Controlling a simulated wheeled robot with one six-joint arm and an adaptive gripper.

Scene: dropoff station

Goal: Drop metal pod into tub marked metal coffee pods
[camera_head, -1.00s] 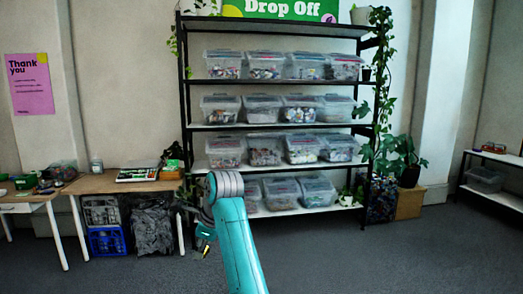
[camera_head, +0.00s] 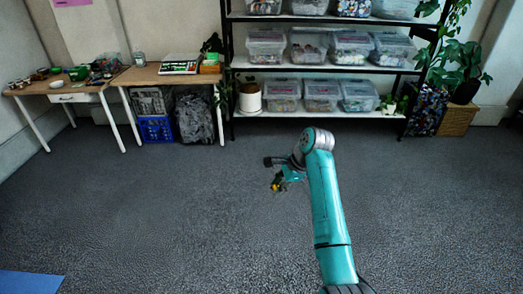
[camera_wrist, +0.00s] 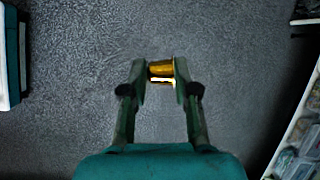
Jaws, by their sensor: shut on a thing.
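A small gold metal pod (camera_wrist: 161,70) is held between the two fingertips of my gripper (camera_wrist: 160,78) in the wrist view, above the grey floor. In the head view my gripper (camera_head: 277,184) hangs over open floor in front of the shelving, with a small yellowish spot at its tip. Clear lidded tubs stand on the shelves, such as one on the lowest visible shelf (camera_head: 282,90) and one on the shelf above it (camera_head: 266,47). Their labels are too small to read, so I cannot tell which is marked metal coffee pods.
A black-framed rack (camera_head: 330,115) stands ahead. A wooden table (camera_head: 168,75) stands left of it with a blue crate (camera_head: 156,130) below. A potted plant (camera_head: 250,97) is on the low shelf.

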